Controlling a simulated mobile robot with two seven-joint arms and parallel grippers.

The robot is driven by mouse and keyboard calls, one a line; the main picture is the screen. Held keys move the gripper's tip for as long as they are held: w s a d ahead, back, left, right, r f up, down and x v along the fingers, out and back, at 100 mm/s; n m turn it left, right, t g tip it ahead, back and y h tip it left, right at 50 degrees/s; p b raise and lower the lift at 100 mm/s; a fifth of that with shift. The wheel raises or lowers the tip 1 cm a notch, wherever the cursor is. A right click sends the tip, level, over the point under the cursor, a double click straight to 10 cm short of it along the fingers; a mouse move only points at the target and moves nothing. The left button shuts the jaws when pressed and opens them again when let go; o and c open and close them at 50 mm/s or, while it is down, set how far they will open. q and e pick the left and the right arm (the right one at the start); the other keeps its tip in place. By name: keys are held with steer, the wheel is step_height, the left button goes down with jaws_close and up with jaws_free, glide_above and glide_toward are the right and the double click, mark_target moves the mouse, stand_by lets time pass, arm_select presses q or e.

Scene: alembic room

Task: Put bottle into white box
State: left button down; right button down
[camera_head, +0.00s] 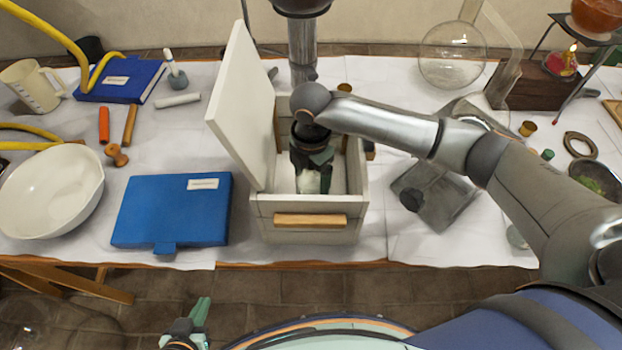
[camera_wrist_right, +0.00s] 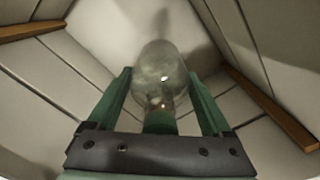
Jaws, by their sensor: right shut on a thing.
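The white box (camera_head: 262,206) stands on the table with its lid (camera_head: 243,105) swung open to the left and a wooden handle (camera_head: 310,220) on its front. My right gripper (camera_head: 313,180) reaches down inside the box. In the right wrist view, its green fingers (camera_wrist_right: 160,100) are shut on a clear glass bottle (camera_wrist_right: 160,72), with the box walls all around. In the head view the bottle is mostly hidden by the gripper; whether it touches the box floor I cannot tell. My left gripper (camera_head: 187,325) is low at the bottom edge, away from the table; its jaw opening is unclear.
A blue book (camera_head: 172,210) and a white bowl (camera_head: 50,190) lie left of the box. A grey metal plate (camera_head: 435,195) lies to the right. A round glass flask (camera_head: 452,55) stands at the back right. The open lid stands close to my right wrist.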

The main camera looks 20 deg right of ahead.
steer(key=shift+f, duration=0.6)
steer(key=shift+f, duration=0.15)
jaws_free()
step_height(320, 180, up, 12)
steer(key=shift+r, duration=0.2)
